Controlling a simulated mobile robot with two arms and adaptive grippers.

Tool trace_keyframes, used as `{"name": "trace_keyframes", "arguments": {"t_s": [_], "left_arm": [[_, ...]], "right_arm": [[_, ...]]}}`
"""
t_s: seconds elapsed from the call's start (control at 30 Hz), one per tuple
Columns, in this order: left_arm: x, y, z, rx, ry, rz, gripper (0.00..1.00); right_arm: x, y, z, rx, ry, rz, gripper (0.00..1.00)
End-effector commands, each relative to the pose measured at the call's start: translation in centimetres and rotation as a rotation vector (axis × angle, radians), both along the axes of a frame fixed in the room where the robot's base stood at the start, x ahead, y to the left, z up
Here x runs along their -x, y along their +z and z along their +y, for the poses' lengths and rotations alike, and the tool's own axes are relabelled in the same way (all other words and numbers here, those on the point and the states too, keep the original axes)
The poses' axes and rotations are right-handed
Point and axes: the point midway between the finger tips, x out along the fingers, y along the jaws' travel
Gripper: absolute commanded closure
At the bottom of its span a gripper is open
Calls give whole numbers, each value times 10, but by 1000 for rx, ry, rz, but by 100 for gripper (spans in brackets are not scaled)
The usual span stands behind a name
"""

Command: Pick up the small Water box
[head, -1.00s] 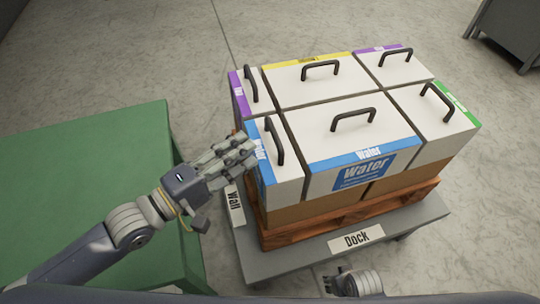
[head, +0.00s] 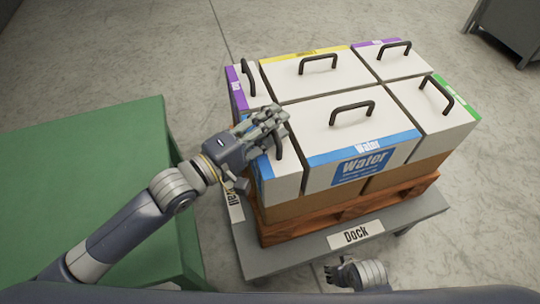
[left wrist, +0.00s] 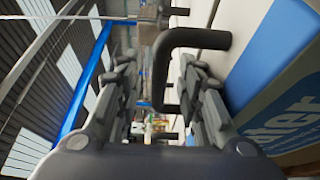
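The small Water box (head: 285,187) is a white box with a blue band at the front left corner of the stacked load. My left gripper (head: 274,121) is over its top and hides much of the box and its dark handle. In the left wrist view the handle (left wrist: 194,38) reaches between the open fingers (left wrist: 155,85), with a gap on the left finger's side. Part of a blue-banded box with cut-off white lettering (left wrist: 285,110) is at the right. My right gripper (head: 337,272) is empty, apart from the load at the bottom, with its fingers spread.
A larger Water box (head: 350,130) stands close on the right. Purple (head: 240,88), yellow (head: 310,72) and green-banded (head: 435,105) boxes fill the rest. They sit on cartons over a wooden pallet (head: 330,213) on a grey dock (head: 280,262). A green table (head: 80,190) is at left.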

Motion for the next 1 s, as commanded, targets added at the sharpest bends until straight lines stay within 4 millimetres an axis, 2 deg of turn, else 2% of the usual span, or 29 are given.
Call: {"name": "trace_keyframes", "arguments": {"t_s": [0.17, 0.3, 0.8, 1.0], "left_arm": [[0, 0, 0, -1, 0, 1, 67], [0, 0, 0, -1, 0, 1, 99], [0, 2, 0, 4, -1, 0, 100], [0, 10, 0, 3, 0, -1, 100]], "right_arm": [[0, 0, 0, 0, 0, 1, 60], [0, 0, 0, 0, 0, 1, 60], [1, -1, 0, 0, 0, 3, 60], [1, -3, 0, -1, 0, -2, 60]]}}
